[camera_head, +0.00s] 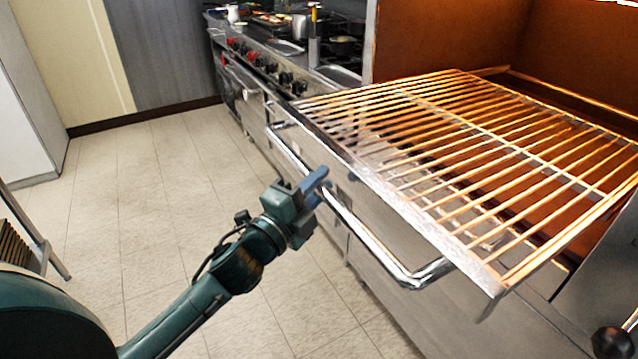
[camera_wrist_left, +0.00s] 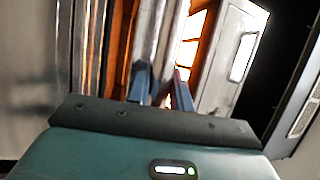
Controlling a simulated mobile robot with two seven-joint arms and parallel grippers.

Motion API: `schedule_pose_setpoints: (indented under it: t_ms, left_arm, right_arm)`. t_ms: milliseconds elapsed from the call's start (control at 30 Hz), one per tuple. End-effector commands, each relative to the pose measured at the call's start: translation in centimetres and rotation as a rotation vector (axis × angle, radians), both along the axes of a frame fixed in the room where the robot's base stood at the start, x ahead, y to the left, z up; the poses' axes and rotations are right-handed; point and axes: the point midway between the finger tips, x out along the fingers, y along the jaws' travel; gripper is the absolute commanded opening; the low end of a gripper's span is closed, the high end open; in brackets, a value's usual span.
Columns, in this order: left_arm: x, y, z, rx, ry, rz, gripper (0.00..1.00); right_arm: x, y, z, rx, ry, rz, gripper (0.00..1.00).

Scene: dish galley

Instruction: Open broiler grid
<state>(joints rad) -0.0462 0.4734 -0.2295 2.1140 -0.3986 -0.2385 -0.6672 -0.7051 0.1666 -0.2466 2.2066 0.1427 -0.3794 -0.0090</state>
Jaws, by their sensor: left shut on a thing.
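The broiler grid (camera_head: 480,130) is a rack of metal bars lit orange, with a flat steel front edge. It juts out from the broiler's orange-lit opening, over the front of the unit. A chrome bar handle (camera_head: 375,240) runs along the front, a little below and ahead of the grid's front edge. My left gripper (camera_head: 318,186) is shut on this handle, left of its middle. In the left wrist view, its blue fingers (camera_wrist_left: 160,92) stand on both sides of the bar (camera_wrist_left: 158,45). The fingers hide a short stretch of the handle. My right gripper does not show.
A range (camera_head: 285,60) with red and black knobs and pans stands beyond the broiler at the back. A black ball knob (camera_head: 612,342) is at the lower right. A slatted rack (camera_head: 18,250) stands at the left. The tiled floor (camera_head: 140,200) between is clear.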

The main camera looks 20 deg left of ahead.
Motion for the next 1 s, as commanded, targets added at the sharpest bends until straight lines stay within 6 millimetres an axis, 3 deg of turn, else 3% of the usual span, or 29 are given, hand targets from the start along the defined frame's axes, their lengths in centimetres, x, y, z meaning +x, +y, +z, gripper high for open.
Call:
schedule_pose_setpoints:
  t_ms: [67,100,333,667,1000]
  left_arm:
    - [0.0,0.0,-0.1,0.001,0.002,0.0,0.0]
    - [0.0,0.0,-0.1,0.0,0.002,0.001,0.25]
    - [0.0,0.0,0.0,0.0,0.001,0.0,0.43]
    - [-0.4,0.1,-0.1,0.0,0.0,0.0,0.43]
    - [-5.7,1.5,-1.4,-0.001,0.006,0.001,0.43]
  right_arm:
    - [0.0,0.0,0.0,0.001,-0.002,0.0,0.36]
    - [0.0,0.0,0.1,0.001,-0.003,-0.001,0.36]
    - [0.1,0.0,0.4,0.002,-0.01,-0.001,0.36]
    - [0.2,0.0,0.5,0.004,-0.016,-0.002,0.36]
    - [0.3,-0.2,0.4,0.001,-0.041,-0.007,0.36]
